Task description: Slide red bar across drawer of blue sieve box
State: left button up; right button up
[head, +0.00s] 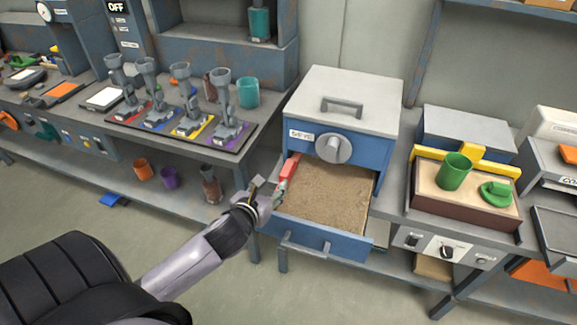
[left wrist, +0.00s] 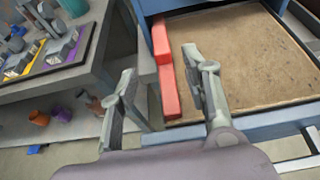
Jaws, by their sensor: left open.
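The blue sieve box (head: 365,151) has a grey lid and a round knob on its front. Its drawer (head: 322,237) is pulled out and full of brown sand (head: 325,195). The red bar (head: 291,166) lies along the drawer's left side, and it also shows in the left wrist view (left wrist: 162,42). My left gripper (head: 270,187) is open at the drawer's front left corner. In the left wrist view (left wrist: 160,64) the bar appears between its fingers, the right finger over the sand and the left finger outside the drawer. Contact cannot be told. My right gripper is not in view.
A bench on the left holds a colored mat with several grey tools (head: 188,100) and a teal cup (head: 249,92). Orange and purple cups (head: 169,178) stand on the lower shelf. A sand tray (head: 462,209) with a green cup (head: 454,171) stands right of the box.

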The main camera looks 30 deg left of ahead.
pick_arm(q)
send_near(286, 169)
jog(key=shift+x, duration=1.25)
jog(key=x, duration=0.8)
jog(key=shift+w+f, duration=0.1)
jog(key=shift+w, duration=0.1)
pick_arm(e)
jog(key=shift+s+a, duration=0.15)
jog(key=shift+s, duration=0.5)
pick_arm(q)
jog(key=shift+c, duration=0.5)
grip_shut()
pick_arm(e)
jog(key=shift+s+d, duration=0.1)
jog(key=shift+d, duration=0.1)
